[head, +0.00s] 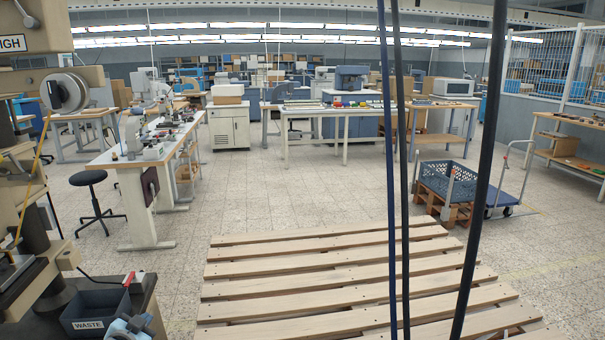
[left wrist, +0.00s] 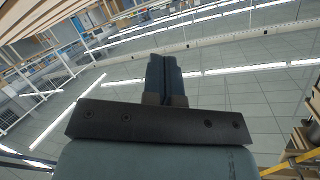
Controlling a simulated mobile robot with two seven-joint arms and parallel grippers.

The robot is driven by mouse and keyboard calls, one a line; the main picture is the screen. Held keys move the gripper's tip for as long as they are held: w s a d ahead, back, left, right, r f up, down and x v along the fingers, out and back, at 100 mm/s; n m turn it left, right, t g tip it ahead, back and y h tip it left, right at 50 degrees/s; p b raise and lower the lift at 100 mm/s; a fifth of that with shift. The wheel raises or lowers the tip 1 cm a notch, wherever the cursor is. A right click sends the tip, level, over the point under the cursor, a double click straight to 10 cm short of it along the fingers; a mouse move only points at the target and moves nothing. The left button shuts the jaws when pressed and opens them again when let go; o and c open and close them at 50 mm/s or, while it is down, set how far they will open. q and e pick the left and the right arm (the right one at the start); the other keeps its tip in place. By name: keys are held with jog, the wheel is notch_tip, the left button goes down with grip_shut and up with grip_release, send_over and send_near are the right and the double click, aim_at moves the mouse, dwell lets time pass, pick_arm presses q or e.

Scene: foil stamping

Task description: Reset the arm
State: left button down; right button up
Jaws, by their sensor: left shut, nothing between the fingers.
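My left gripper (left wrist: 166,62) shows in the left wrist view with its two dark fingers pressed together and nothing between them. It points up toward the ceiling lights and the far side of the hall, clear of any object. In the head view, a small blue-grey part that may be my left arm or gripper shows at the bottom left, beside the waste bin (head: 95,312). My right gripper is not in view.
A stamping machine (head: 30,200) stands close at the left. A slatted wooden pallet (head: 340,280) lies in front. A workbench (head: 150,150) and a black stool (head: 88,178) stand beyond. A blue crate (head: 447,182) and a trolley (head: 500,195) are at the right. Open floor lies between.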

pick_arm(q)
jog(key=s+d+f, duration=0.3)
jog(key=s+d, duration=0.1)
jog(key=s+d+f+g+h, duration=0.1)
jog(key=s+d+f, duration=0.2)
jog(key=s+d, duration=0.1)
jog(key=s+d+f+h, duration=0.1)
jog(key=s+d+f, duration=0.3)
jog(key=s, duration=0.2)
jog(key=shift+d+g, duration=0.2)
jog(key=shift+g, duration=0.2)
jog(key=s+d+f+n+g+h, duration=0.1)
jog(key=s+d, duration=0.5)
jog(key=s, duration=0.4)
jog(key=s+d+f+n+g+h, duration=0.1)
jog(key=s+d+f, duration=0.1)
jog(key=s+d, duration=0.55)
notch_tip(320, 180, up, 11)
jog(key=s+a+p, duration=0.2)
jog(key=p, duration=0.9)
jog(key=shift+s+f, duration=0.1)
jog(key=shift+s, duration=0.05)
